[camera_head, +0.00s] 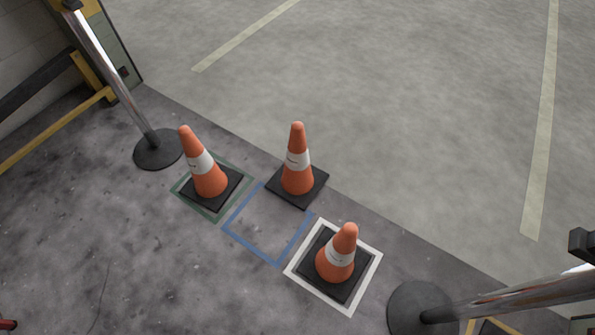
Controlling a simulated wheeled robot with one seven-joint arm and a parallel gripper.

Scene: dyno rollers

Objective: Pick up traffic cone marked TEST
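Three orange traffic cones with white bands and square black bases stand upright on the dark floor. The left cone (204,166) stands inside a green taped square (215,219). The middle cone (297,163) stands just beyond an empty blue taped square (228,216), near the edge of the dark floor. The front right cone (337,256) stands inside a white taped square (372,266). Small dark marks show on the white bands, but they are too small to read, so I cannot tell which cone says TEST. My gripper is not clearly seen in this view.
A metal post (112,80) on a round black base stands at the back left, beside a yellow and black frame (60,131). Another post (530,297) with a round base (416,309) is at the lower right. The dark floor left of the cones is clear.

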